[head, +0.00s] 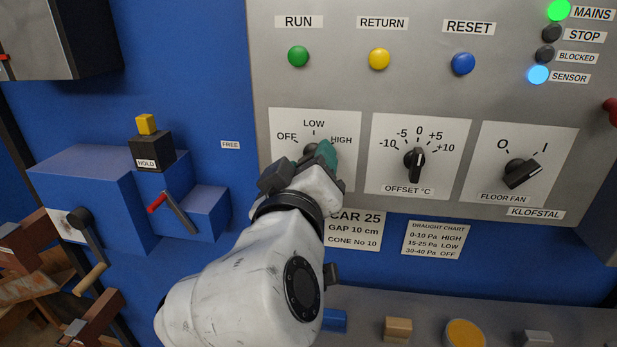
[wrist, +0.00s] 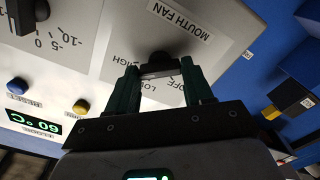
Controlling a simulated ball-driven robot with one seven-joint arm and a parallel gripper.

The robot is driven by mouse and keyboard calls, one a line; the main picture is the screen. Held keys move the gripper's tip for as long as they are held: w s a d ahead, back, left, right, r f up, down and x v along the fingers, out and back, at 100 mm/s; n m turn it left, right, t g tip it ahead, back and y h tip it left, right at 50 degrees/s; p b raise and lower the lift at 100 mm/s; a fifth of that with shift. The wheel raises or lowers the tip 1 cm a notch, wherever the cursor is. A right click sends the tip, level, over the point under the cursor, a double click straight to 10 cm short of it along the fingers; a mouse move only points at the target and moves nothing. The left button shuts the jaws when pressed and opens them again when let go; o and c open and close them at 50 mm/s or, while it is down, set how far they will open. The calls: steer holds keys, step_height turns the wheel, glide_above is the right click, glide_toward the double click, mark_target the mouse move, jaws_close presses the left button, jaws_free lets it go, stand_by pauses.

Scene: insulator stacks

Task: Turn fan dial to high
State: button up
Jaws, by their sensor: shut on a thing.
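The black mouth fan dial (head: 311,150) is on a white plate marked OFF, LOW and HIGH at the left of the grey panel. In the head view my gripper (head: 320,157) covers most of it. In the wrist view the dial (wrist: 158,66) sits between the two teal fingers of my gripper (wrist: 160,72), which is shut on its grip bar. The MOUTH FAN label shows beside it. I cannot tell which mark the dial points to.
The offset dial (head: 415,163) and floor fan dial (head: 522,173) are to the right. Green (head: 298,56), yellow (head: 379,59) and blue (head: 463,64) buttons are above. A blue housing with a red-handled lever (head: 176,210) stands out at the left.

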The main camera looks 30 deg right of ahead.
steer(key=shift+f+m+b, duration=0.2)
steer(key=shift+m+b, duration=0.2)
steer(key=shift+m, duration=0.5)
steer(key=o, duration=1)
steer(key=shift+r, duration=0.15)
steer(key=shift+o, duration=0.2)
steer(key=b+v, duration=0.1)
steer(key=v, duration=0.9)
steer(key=shift+s+a, duration=0.2)
steer(key=shift+s, duration=0.1)
